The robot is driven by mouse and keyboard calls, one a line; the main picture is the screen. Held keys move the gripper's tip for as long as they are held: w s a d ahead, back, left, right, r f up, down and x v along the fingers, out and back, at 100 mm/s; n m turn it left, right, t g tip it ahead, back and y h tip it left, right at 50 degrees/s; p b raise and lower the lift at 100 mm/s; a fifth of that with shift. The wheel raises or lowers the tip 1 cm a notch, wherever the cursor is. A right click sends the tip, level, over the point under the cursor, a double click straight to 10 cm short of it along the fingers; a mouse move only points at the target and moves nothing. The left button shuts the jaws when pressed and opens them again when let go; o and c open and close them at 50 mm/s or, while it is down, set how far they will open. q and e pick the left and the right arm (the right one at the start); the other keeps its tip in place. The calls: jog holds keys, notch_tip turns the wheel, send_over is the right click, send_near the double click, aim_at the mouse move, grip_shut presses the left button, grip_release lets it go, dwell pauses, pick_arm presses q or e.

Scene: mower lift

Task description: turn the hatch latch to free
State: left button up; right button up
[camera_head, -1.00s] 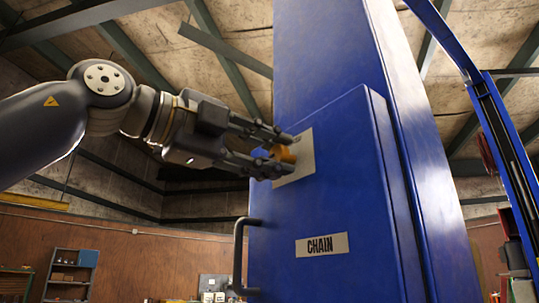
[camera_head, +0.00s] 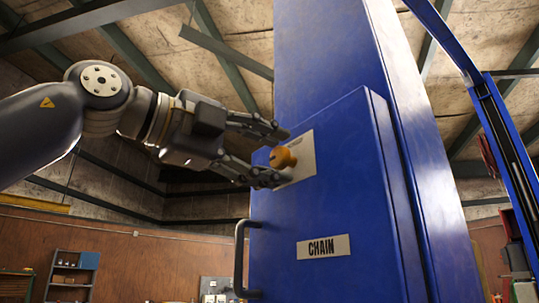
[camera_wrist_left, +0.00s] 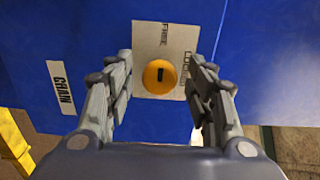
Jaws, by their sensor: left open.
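The hatch latch (camera_head: 283,158) is a round orange knob with a dark slot, on a pale plate (camera_head: 306,158) on the blue hatch (camera_head: 350,200). In the left wrist view the latch (camera_wrist_left: 160,77) sits below the word FREE, with LOCKED to its right. Its slot runs up and down in that picture; I cannot tell which end is the pointer. My left gripper (camera_head: 281,155) is open, its fingers on either side of the latch with gaps beside it. The gripper also shows in the left wrist view (camera_wrist_left: 160,65). My right gripper is out of view.
A dark bar handle (camera_head: 239,255) stands out from the hatch's left edge, below my left gripper. A CHAIN label (camera_head: 323,247) is on the hatch. A blue column (camera_head: 325,50) rises behind. Shelves (camera_head: 72,275) stand far back left.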

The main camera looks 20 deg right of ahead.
pick_arm(q)
jog(key=v, duration=1.1)
jog(key=shift+a, duration=0.45)
